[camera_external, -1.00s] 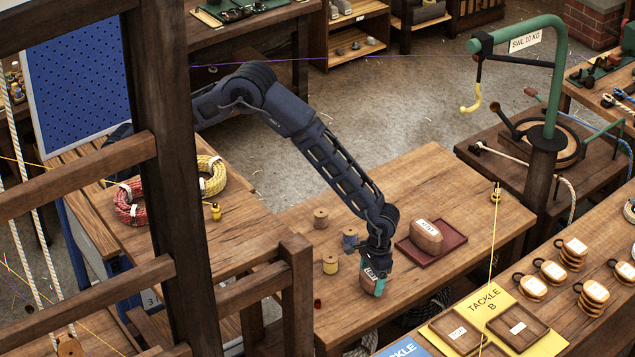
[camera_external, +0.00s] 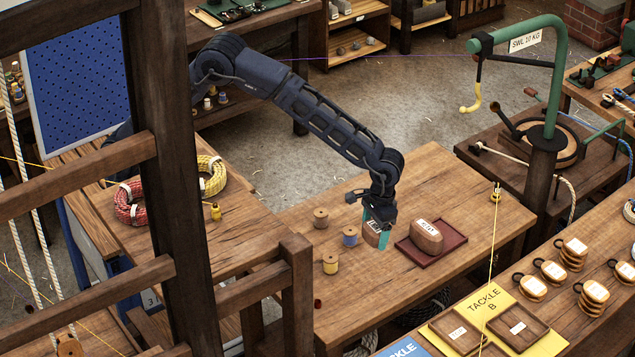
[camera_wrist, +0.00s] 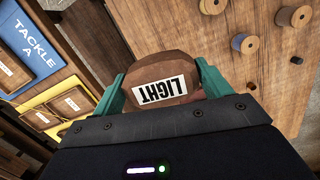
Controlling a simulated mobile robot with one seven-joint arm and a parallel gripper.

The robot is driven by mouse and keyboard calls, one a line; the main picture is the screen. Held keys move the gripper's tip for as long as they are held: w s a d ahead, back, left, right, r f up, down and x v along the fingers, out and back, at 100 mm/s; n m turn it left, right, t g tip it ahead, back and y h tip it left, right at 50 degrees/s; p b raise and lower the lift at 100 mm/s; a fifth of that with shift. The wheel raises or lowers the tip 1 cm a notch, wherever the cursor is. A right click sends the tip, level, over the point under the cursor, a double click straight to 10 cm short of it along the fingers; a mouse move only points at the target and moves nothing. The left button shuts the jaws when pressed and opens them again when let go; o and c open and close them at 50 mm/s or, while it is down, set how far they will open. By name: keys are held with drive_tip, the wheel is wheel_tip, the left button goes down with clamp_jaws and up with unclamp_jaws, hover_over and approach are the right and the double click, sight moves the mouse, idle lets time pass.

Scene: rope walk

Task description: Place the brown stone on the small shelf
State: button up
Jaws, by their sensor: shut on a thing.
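My gripper (camera_external: 377,232) is shut on a brown block with a white label (camera_external: 371,238), held above the wooden table. In the wrist view the teal fingers of my gripper (camera_wrist: 163,90) press both sides of the brown block (camera_wrist: 158,67), whose label reads LIGHT upside down. A second brown labelled block (camera_external: 427,236) rests on a dark red tray (camera_external: 446,251) just right of my gripper. A low open wooden shelf (camera_external: 335,64) stands at the back with several small grey stones on it. I cannot tell whether it is the small shelf.
Thread spools, including a blue one (camera_external: 350,236) and a yellow one (camera_external: 330,263), stand left of my gripper. A dark timber post (camera_external: 172,180) is in the foreground. A green crane (camera_external: 545,100) stands at right. The table's back right is clear.

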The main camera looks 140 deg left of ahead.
wheel_tip(320, 180, up, 43)
drive_tip(key=d+r, duration=0.2)
drive_tip(key=d, duration=3.1)
drive_tip(key=s+d+f+n, duration=0.1)
drive_tip(key=s+d, duration=0.4)
drive_tip(key=d, duration=0.5)
drive_tip(key=s+d+f, duration=0.1)
drive_tip(key=s+d, duration=0.4)
drive_tip(key=d, duration=0.5)
drive_tip(key=f, duration=2.4)
drive_tip(key=shift+d+f, duration=0.35)
drive_tip(key=shift+f, duration=0.1)
drive_tip(key=o, duration=1.2)
